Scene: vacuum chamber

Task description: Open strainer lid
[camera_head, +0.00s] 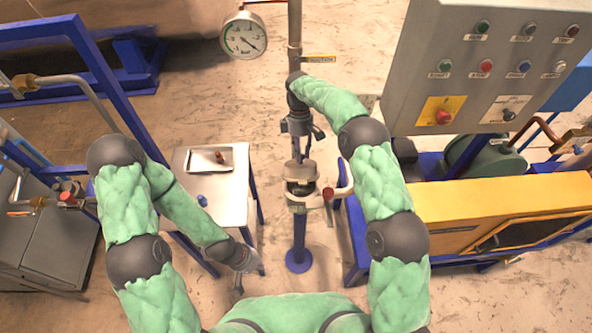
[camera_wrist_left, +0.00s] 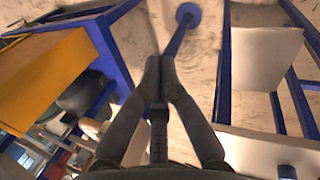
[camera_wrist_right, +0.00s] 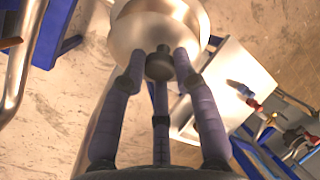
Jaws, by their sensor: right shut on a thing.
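The strainer (camera_head: 298,198) is a metal vessel on a blue post between the white table and the yellow bench. Its round metal lid (camera_wrist_right: 165,25) has a dark knob (camera_wrist_right: 159,65) and fills the top of the right wrist view. My right gripper (camera_head: 303,152) comes down over the strainer, and its fingers (camera_wrist_right: 158,68) are closed around the knob. A dark gap shows under the lid in the head view; whether the lid still touches the rim is unclear. My left gripper (camera_head: 239,282) hangs low left of the post, its fingertips (camera_wrist_left: 160,75) together and empty.
A red-ended handle (camera_head: 328,194) sticks out right of the strainer. A vertical pipe with a gauge (camera_head: 243,36) stands behind. The white table (camera_head: 222,190) holding a small tray (camera_head: 209,160) is left; the yellow bench (camera_head: 500,205) and control panel (camera_head: 490,65) are right.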

